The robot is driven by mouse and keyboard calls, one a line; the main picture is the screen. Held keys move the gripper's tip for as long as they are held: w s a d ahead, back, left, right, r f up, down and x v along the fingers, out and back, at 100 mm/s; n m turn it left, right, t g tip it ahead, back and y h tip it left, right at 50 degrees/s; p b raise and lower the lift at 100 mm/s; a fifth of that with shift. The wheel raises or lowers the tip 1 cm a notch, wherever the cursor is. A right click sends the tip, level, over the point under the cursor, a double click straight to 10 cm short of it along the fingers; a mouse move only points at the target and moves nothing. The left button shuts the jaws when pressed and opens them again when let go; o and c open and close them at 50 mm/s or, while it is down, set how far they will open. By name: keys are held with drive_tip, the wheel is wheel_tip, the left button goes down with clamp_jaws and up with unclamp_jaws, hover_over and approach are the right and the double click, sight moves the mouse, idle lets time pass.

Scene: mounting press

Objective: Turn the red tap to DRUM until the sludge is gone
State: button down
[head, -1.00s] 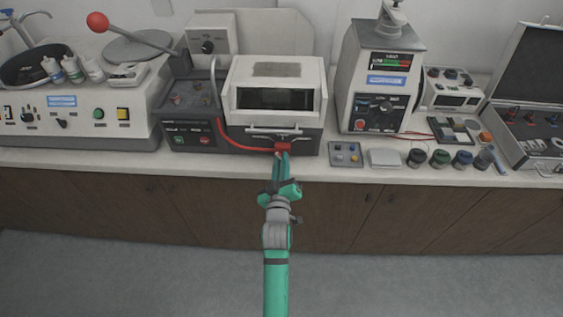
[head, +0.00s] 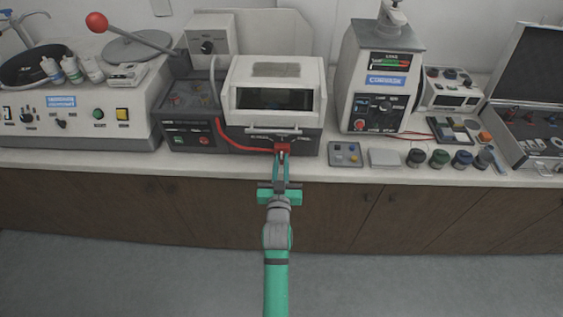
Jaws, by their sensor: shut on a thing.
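The red tap (head: 283,147) sits low on the front of the cut-off machine, just right of its middle, below a silver bar handle. My gripper (head: 283,158) reaches up from the front edge of the bench, and its fingers are shut on the red tap. The fingers partly cover the tap. Small lettering shows on both sides of it, too small to read. A red hose (head: 240,143) runs from the left side of the machine toward the tap. The machine's hood (head: 275,83) is closed, with a dark window. I cannot make out any sludge.
A grinder with a red-knobbed lever (head: 97,22) stands at the left. A mounting press (head: 380,80) stands right of the machine. A small tray of buttons (head: 345,153), a pale flat block (head: 384,158) and several dark jars (head: 439,158) line the bench's front right.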

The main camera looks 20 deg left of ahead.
drive_tip(key=shift+d, duration=0.15)
drive_tip(key=c, duration=1.7)
unclamp_jaws()
drive_tip(key=shift+s, duration=0.1)
drive_tip(key=shift+c, duration=0.2)
drive_tip(key=v, duration=1)
drive_tip(key=shift+s, duration=0.4)
drive_tip(key=shift+s+d, duration=0.1)
